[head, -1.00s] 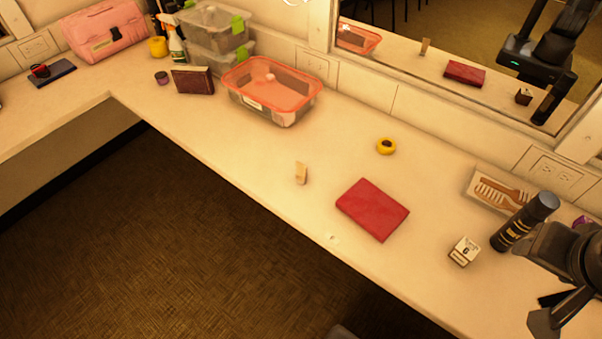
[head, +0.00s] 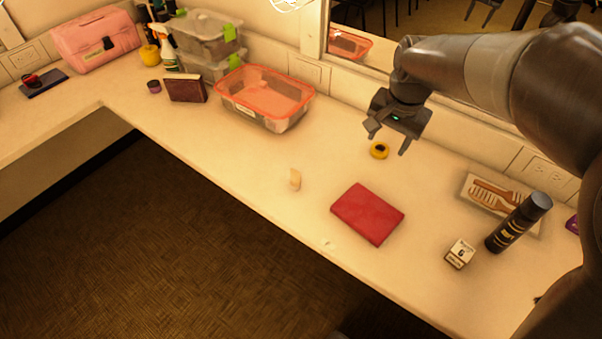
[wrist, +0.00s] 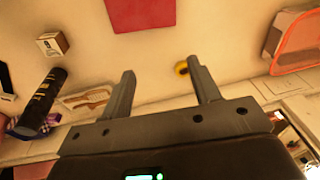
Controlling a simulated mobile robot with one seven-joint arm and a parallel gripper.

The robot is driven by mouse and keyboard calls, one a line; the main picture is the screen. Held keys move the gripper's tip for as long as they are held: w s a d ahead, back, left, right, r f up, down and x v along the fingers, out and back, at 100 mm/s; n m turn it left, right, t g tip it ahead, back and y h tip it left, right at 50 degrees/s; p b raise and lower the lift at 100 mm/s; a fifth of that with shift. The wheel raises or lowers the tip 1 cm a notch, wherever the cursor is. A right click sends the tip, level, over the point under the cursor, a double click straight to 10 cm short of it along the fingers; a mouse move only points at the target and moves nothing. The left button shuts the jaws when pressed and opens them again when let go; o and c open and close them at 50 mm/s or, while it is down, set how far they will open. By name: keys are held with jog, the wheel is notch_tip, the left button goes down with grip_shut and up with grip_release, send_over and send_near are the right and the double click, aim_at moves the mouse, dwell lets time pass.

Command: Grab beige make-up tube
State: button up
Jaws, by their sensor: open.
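A small beige make-up tube (head: 295,180) stands on the white counter (head: 240,165), left of the red book. It does not show in the wrist view. My gripper (head: 388,142) is open and empty above the back of the counter, right of and behind the tube. In the wrist view the two fingers of my gripper (wrist: 165,90) are spread, with no object held between them.
A red book (head: 367,214) lies right of the tube. A yellow tape roll (head: 379,150) lies near my gripper. An orange-rimmed container (head: 262,108) stands behind left. A small box (head: 460,253), black can (head: 519,222) and combs (head: 490,192) are at right. A mirror edges the back.

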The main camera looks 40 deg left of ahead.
jog(key=s+a+f, duration=0.2)
jog(key=a+f, duration=0.5)
jog(key=a, duration=0.5)
jog(key=g+h, duration=0.1)
send_over(295, 171)
jog(key=f, duration=0.7)
jog(key=shift+w+d, duration=0.25)
jog(key=shift+d, duration=0.15)
jog(key=f, duration=0.5)
jog(key=shift+s+a+f, duration=0.2)
jog(key=shift+a, duration=0.2)
jog(key=shift+w+a+f, duration=0.1)
jog(key=shift+f, duration=1.45)
jog(key=shift+w+a+f, duration=0.1)
jog(key=shift+f, duration=1.4)
jog(key=shift+c, duration=0.3)
jog(key=c, duration=1)
jog(key=shift+r, duration=0.15)
